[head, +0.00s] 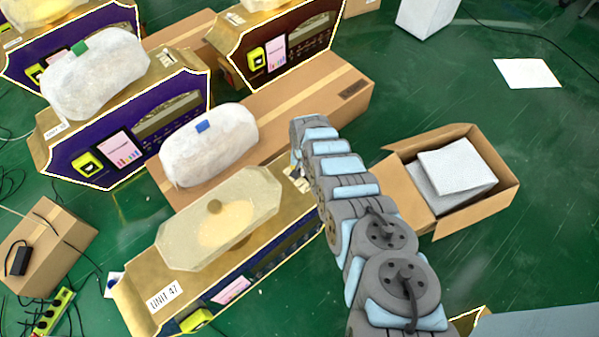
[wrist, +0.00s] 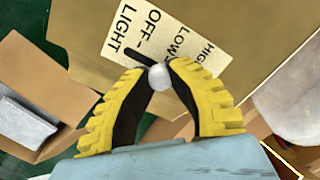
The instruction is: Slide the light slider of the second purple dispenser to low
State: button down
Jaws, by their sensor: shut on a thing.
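A gold-topped dispenser with a purple front, marked UNIT 47 (head: 140,292), stands nearest in the head view. In the wrist view its gold panel (wrist: 225,20) carries a white light label (wrist: 132,28) reading LIGHT, OFF, LOW and HIGH. A dark slot (wrist: 138,54) runs beside the marks. The round pale slider knob (wrist: 158,76) sits between the yellow-and-black fingertips of my gripper (wrist: 157,70), which are shut on it. The knob is near the OFF and LOW marks; its exact setting is unclear. In the head view my arm hides the fingertips.
Other dispensers stand behind: a purple one (head: 185,95), another purple one (head: 98,22) and a brown one (head: 295,50). A long cardboard box (head: 310,95) lies behind the near dispenser. An open carton (head: 462,215) is right of my arm.

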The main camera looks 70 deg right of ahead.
jog(key=shift+f, duration=0.1)
dwell(0.4)
jog(key=c, duration=0.9)
grip_release()
jog(key=shift+r, duration=0.2)
